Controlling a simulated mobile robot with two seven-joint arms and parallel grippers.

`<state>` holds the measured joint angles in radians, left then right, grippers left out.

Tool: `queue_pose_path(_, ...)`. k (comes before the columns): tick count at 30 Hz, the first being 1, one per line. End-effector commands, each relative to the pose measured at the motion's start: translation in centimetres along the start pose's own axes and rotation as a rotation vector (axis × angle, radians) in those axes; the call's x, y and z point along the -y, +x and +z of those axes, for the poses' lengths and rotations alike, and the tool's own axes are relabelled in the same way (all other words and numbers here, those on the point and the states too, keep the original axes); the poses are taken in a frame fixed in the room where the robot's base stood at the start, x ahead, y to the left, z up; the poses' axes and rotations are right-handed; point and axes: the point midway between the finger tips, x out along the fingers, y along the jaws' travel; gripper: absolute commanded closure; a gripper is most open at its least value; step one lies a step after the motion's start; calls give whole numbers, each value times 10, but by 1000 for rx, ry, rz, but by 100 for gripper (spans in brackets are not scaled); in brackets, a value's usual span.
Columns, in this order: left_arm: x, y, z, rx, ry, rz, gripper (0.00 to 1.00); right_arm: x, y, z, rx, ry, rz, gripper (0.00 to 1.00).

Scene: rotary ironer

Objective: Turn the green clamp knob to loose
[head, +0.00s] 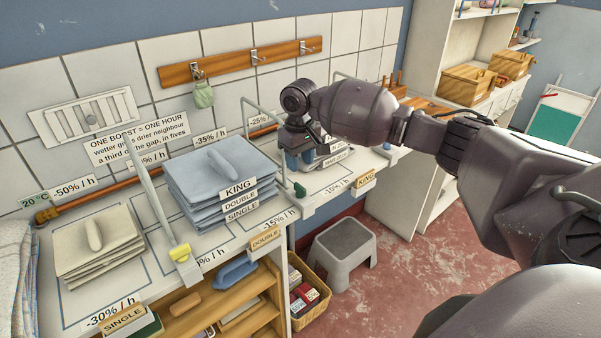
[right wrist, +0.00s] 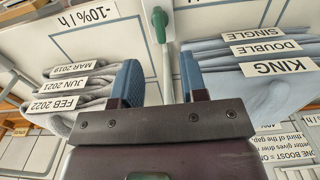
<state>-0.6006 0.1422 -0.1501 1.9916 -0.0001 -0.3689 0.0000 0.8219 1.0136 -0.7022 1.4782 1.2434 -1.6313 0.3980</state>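The green clamp knob (head: 300,190) sits at the front edge of the white shelf, at the near end of a thin white rail. It also shows in the right wrist view (right wrist: 159,24), at top centre. My right gripper (head: 303,160) is above the shelf, behind the knob in the head view. Its two blue fingers (right wrist: 159,82) are apart in the right wrist view. The white rail (right wrist: 165,70) appears between them, and the knob lies beyond the fingertips, apart from them. I cannot tell how deep the rail lies between the fingers. My left gripper is not in view.
A blue-grey cloth stack (head: 205,190) stands left of the knob. A grey cloth stack (right wrist: 75,92) is on the other side of the rail. A second rail at left ends in a yellow knob (head: 181,252). A step stool (head: 342,250) stands on the floor.

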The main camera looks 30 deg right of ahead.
Motion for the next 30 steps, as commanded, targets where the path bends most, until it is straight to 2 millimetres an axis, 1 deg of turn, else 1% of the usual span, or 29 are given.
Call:
queue_pose_path(1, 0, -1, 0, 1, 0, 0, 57, 0, -8, 0, -1, 0, 0, 61)
queue_pose_path(3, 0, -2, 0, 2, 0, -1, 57, 0, -14, 0, -1, 0, 0, 61)
queue_pose_path(7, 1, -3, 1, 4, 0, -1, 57, 0, -21, 0, 1, 0, 1, 61)
queue_pose_path(23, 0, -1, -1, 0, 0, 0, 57, 0, -23, 0, 1, 0, 0, 61)
queue_pose_path(30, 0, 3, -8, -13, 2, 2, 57, 0, -23, 0, 2, 0, 1, 61)
